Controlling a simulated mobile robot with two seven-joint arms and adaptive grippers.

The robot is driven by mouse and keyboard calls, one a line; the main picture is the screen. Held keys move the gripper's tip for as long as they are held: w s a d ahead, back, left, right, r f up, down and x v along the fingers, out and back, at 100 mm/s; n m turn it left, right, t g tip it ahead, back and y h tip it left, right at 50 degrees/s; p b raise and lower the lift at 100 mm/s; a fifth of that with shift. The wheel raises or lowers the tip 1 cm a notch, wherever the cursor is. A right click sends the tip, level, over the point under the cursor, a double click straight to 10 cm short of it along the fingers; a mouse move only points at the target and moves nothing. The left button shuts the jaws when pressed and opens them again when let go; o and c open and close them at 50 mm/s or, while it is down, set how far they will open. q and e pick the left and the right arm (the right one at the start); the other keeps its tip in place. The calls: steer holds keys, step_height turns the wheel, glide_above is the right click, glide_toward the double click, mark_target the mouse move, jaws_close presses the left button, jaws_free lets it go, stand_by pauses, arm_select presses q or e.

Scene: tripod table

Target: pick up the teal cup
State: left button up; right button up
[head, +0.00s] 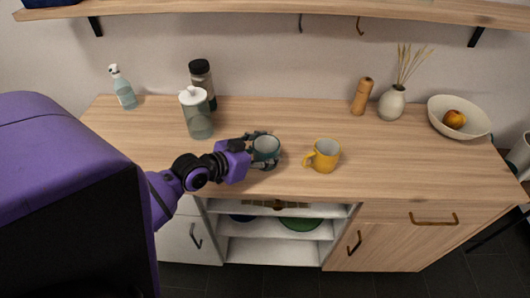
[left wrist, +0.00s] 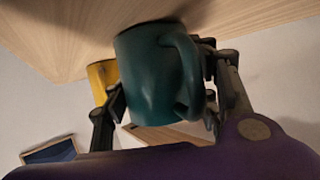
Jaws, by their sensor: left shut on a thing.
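The teal cup (head: 266,147) is upright at the front middle of the wooden counter in the head view. My left gripper (head: 263,152) reaches it from the left, with its fingers around the cup's sides, and is shut on it. In the left wrist view the teal cup (left wrist: 160,75) fills the middle, its handle toward the right finger. The left gripper (left wrist: 165,100) has one dark finger on each side of it. Whether the cup's base touches the counter cannot be told. My right gripper is not in view.
A yellow mug (head: 326,156) stands just right of the teal cup. A pepper mill (head: 361,97), vase (head: 392,103) and fruit bowl (head: 446,125) stand at the back right.

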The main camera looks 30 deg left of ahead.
mark_target(275, 141)
arm_select(q)
step_height(275, 141, up, 3)
steer(key=shift+r, duration=0.15)
steer(key=s+d+r+p, duration=0.1)
steer(key=s+d+r, duration=0.4)
steer(key=s+r, duration=0.4)
steer(key=s, duration=0.4)
steer(key=shift+d+r+p, duration=0.2)
steer(key=shift+r+p, duration=0.15)
steer(key=shift+p, duration=0.05)
